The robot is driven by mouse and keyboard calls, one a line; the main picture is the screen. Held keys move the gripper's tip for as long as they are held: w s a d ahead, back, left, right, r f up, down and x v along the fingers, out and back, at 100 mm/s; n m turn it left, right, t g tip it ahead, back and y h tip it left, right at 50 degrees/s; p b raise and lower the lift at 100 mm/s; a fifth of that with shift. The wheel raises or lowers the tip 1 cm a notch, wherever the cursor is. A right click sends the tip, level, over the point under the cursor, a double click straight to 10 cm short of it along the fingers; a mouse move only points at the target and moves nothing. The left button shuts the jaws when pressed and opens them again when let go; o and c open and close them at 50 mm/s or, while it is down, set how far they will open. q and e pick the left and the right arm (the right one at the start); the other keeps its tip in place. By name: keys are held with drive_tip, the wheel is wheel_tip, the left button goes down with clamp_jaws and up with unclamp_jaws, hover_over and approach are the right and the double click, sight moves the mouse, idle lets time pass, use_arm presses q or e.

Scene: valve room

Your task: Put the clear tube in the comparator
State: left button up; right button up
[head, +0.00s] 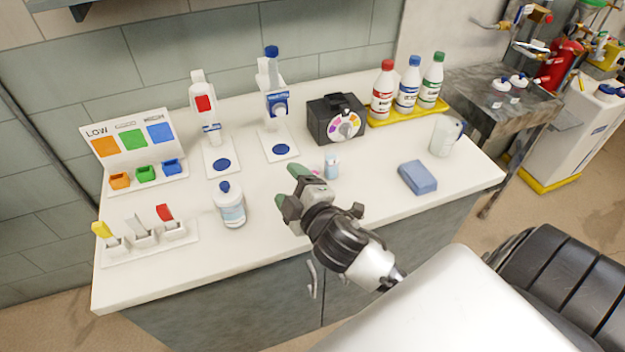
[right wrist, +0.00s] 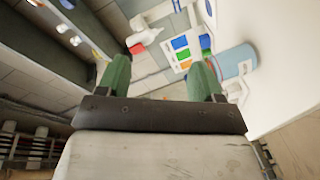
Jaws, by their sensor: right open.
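A small clear tube (head: 332,166), with a pale blue and pink tint, stands on the white counter just right of my right gripper's fingers. The comparator (head: 336,118) is a black box with a coloured wheel on its front, farther back on the counter. My right gripper (head: 291,187) is open and empty, its green fingertips low near the counter, left of the tube and apart from it. In the right wrist view the two green fingers (right wrist: 160,78) are spread with nothing between them; I cannot make out the tube there. My left gripper is not in view.
A white bottle (head: 230,205) stands left of the gripper; its blue side shows in the right wrist view (right wrist: 236,62). A blue sponge (head: 417,178) and white mug (head: 446,136) are at the right. Several capped bottles stand on a yellow tray (head: 440,108). The front middle counter is clear.

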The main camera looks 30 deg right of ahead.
drive_tip(key=w+a+r+n+g+y, duration=0.35)
drive_tip(key=n+y, duration=0.45)
drive_tip(key=n, duration=0.6)
drive_tip(key=w+a+r+n+g+y, duration=0.3)
drive_tip(key=n+y, duration=0.5)
drive_tip(key=n, duration=0.6)
drive_tip(key=s+d+f+n+g+h, duration=0.1)
drive_tip(key=d+f+n+g+h, duration=0.35)
drive_tip(key=d, duration=0.45)
drive_tip(key=d+f+n+g+h, duration=0.1)
drive_tip(key=d+n+g+h, duration=0.35)
drive_tip(key=d+h, duration=0.35)
drive_tip(key=shift+t+y, duration=0.25)
drive_tip(key=shift+y, duration=0.3)
drive_tip(key=p+x, duration=0.1)
drive_tip(key=x, duration=0.2)
drive_tip(key=d+p+x, duration=0.1)
drive_tip(key=x, duration=0.2)
drive_tip(key=p+x, duration=0.2)
drive_tip(key=x, duration=0.1)
drive_tip(key=shift+d+f, duration=0.25)
drive_tip(key=shift+f, duration=0.7)
drive_tip(key=c, duration=1)
